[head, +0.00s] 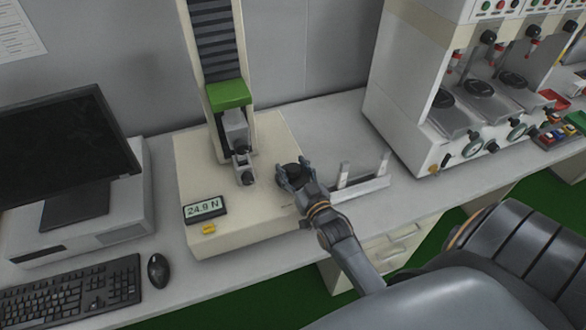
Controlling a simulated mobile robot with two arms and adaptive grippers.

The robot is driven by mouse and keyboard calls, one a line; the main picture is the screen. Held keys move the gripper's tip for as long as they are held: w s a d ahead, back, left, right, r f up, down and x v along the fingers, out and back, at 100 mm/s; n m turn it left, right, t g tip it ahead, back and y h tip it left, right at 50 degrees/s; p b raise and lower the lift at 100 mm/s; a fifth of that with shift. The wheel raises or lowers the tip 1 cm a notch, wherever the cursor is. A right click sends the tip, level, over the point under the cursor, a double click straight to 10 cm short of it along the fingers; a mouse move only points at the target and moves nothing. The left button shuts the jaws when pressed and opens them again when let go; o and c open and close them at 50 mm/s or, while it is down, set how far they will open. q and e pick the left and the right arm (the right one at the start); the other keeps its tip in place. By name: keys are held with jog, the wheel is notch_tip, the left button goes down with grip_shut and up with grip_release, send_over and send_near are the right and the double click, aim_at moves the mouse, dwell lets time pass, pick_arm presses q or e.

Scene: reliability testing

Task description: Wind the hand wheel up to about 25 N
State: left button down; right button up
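The test stand (275,232) is a cream base with a tall column and a green block (230,95) on it. Its display (205,210) reads 24.9 N. A dark hand wheel or knob (291,171) sits on the right part of the base. My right gripper (291,175) is at this wheel, with its fingers on either side of it, and appears closed around it. The fingers hide part of the wheel. Below the green block, a grey fixture with a dark round knob (248,178) hangs over the base. My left gripper is not in view.
A monitor (60,150), keyboard (70,292) and mouse (158,270) are on the left. A small bracket with two uprights (362,188) stands right of my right gripper. A larger machine (420,110) with several stations stands farther right. The bench's front edge runs below.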

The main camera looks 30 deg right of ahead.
jog(key=shift+f, duration=0.1)
jog(key=shift+s+a+f, duration=0.1)
jog(key=shift+s, duration=0.5)
jog(key=s+a, duration=0.1)
jog(key=s, duration=0.9)
jog(key=shift+s+a, duration=0.3)
jog(key=shift+s, duration=0.1)
